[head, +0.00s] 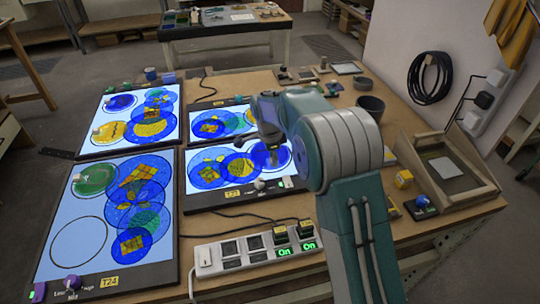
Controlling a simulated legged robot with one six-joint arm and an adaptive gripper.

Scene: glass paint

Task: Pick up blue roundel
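Several blue discs lie on the lit panels, and I cannot tell which one the task means. One deep blue roundel (284,158) lies at the right end of the lower middle panel, partly hidden by my arm. Another blue roundel (120,103) lies at the top left of the upper left panel. My gripper (272,152) points down over or just above the roundel on the lower middle panel. Its fingers are small and dark, and I cannot see whether they are open or touching the glass.
Lit panels (62,212) with patterned discs cover the table's left and middle. A dark pot (371,105), a wooden tray (474,190) and small jars stand right. A second table (230,36) stands behind.

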